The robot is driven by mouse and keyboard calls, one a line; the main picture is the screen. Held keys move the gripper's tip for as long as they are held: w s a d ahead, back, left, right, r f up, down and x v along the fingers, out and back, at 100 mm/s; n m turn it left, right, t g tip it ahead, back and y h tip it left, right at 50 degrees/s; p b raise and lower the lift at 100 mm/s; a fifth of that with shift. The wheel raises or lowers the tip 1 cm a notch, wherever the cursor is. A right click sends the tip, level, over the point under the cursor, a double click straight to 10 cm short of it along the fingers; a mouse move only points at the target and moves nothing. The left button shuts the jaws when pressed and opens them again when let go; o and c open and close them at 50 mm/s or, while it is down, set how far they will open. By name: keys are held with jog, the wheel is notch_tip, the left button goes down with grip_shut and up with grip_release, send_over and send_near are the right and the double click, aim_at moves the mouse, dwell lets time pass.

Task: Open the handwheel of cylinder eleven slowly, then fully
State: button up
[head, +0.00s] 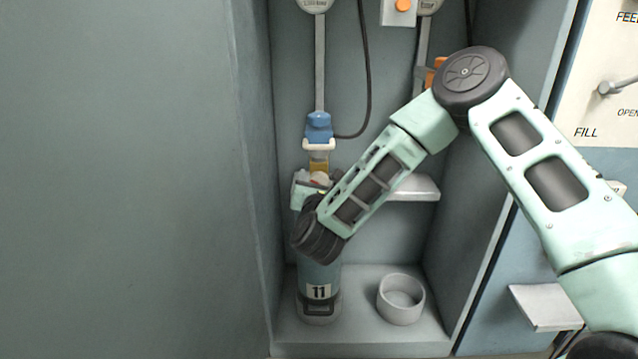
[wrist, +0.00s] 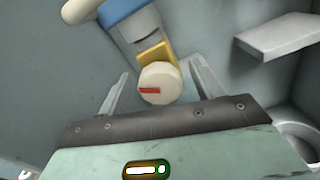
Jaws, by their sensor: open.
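Cylinder eleven (head: 318,276) stands upright on the cabinet floor, with a white "11" label on its front. My arm hides its upper part. Its cream handwheel (wrist: 158,82) faces the wrist camera and carries a red mark lying nearly level in that view. Behind the handwheel is the brass-yellow valve (wrist: 156,53), with a blue connector (head: 319,127) above it in the head view. My gripper (wrist: 159,68) is open, with one finger on each side of the handwheel. Gaps show between the fingers and the handwheel in the wrist view, so I see no contact.
A grey shelf (head: 414,188) juts out to the right of the valve. An empty round holder (head: 401,299) stands on the floor right of the cylinder. A dark hose (head: 366,70) hangs behind. The cabinet side wall (head: 257,180) is close on the left.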

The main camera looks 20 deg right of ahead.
jog(key=c, duration=1)
